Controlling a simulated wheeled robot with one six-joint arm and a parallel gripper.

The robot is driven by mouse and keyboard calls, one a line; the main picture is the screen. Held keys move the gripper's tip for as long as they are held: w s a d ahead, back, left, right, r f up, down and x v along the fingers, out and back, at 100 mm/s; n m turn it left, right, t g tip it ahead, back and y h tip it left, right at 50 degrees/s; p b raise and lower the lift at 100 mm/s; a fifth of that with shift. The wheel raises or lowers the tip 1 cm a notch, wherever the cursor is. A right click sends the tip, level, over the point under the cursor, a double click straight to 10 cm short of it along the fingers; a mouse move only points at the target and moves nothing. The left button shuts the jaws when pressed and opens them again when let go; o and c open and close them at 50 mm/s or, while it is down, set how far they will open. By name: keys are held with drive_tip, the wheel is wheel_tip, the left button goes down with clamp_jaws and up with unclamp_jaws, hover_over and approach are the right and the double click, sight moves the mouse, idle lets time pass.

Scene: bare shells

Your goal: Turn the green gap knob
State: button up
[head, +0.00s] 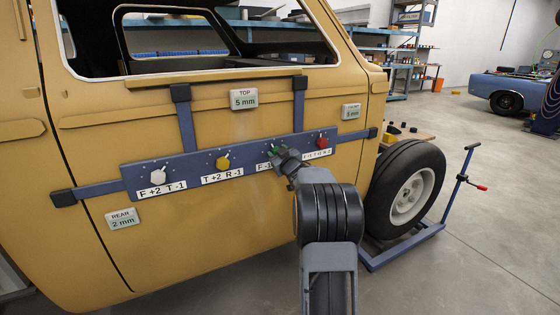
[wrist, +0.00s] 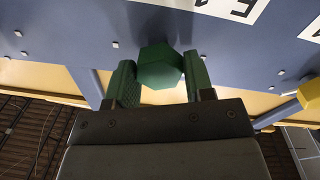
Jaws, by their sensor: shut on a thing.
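The green knob (wrist: 160,66) is a faceted green piece on the blue panel (head: 130,178) fixed across the yellow car door. My gripper (wrist: 158,82) has its two green fingers on either side of the knob, shut on it. In the head view my gripper (head: 284,158) covers most of the knob and part of its label starting "F -1". Left of it on the panel are a yellow knob (head: 223,163) and a white knob (head: 158,176); a red knob (head: 322,143) is to the right. Signs read TOP 5 mm (head: 243,99) and REAR 2 mm (head: 123,218).
A front sign (head: 351,112) is on the door at right, its number hard to read. A wheel (head: 408,190) sits on a blue stand (head: 400,248) to the right of my arm. Open floor lies farther right.

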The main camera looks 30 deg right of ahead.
drive_tip(key=shift+f+n+b, duration=0.2)
drive_tip(key=shift+n+b, duration=0.85)
drive_tip(key=shift+n, duration=0.55)
drive_tip(key=o, duration=0.7)
drive_tip(key=shift+s, duration=0.1)
drive_tip(key=shift+o, duration=1.1)
drive_tip(key=shift+r, duration=0.15)
drive_tip(key=s+a, duration=0.2)
drive_tip(key=s, duration=1.1)
drive_tip(key=shift+s+a+f, duration=0.2)
drive_tip(key=shift+s+f, duration=0.05)
drive_tip(key=shift+f, duration=0.05)
